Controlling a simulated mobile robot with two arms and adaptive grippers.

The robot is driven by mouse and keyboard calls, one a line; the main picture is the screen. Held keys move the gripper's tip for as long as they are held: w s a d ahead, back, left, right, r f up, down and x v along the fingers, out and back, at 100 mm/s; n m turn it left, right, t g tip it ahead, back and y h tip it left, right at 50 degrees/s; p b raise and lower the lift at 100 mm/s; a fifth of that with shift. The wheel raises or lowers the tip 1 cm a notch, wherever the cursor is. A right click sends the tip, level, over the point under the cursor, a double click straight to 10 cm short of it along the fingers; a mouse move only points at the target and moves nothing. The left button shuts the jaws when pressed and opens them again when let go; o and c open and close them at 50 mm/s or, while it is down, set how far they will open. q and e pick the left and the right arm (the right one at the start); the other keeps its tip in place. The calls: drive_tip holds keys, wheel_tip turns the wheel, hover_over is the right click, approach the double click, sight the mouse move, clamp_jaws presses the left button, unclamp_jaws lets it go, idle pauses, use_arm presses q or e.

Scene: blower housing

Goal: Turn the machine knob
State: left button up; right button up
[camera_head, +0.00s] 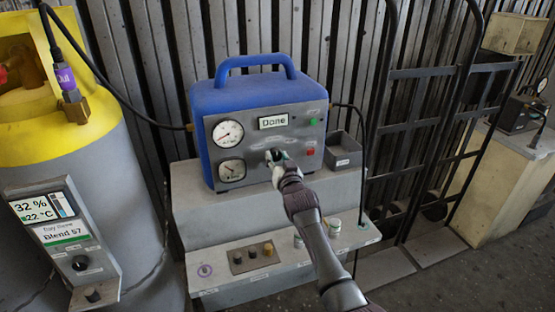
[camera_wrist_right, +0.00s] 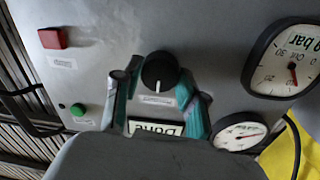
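The blue machine (camera_head: 245,97) stands on a grey stepped stand, and its display (camera_head: 273,122) reads "Done". The black round knob (camera_wrist_right: 160,72) is on the grey front panel, its white mark pointing toward the display in the wrist view. My right gripper (camera_head: 276,158) is at the panel and hides most of the knob in the head view. In the right wrist view its two fingers (camera_wrist_right: 158,80) stand on either side of the knob, very close to it. I cannot tell whether both touch it. My left gripper is not in view.
Two gauges (camera_head: 228,133) (camera_head: 232,170), a green button (camera_head: 313,122) and a red button (camera_head: 310,151) are on the panel. A grey bin (camera_head: 345,150) stands right of the machine. A yellow-topped tank (camera_head: 100,190) is at left, a black hand truck (camera_head: 410,110) at right.

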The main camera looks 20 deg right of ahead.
drive_tip(key=shift+c, duration=1)
drive_tip(key=shift+n, duration=0.3)
drive_tip(key=n, duration=0.4)
drive_tip(key=shift+f+n+b, duration=0.1)
drive_tip(key=shift+n+b, duration=0.2)
drive_tip(key=shift+b, duration=0.1)
drive_tip(key=n, duration=0.3)
drive_tip(key=shift+n+b, duration=0.3)
drive_tip(key=shift+b, duration=0.05)
drive_tip(key=shift+n+t+y, duration=0.3)
drive_tip(key=shift+n, duration=1.4)
drive_tip(key=o, duration=1.1)
drive_tip(key=shift+o, duration=0.2)
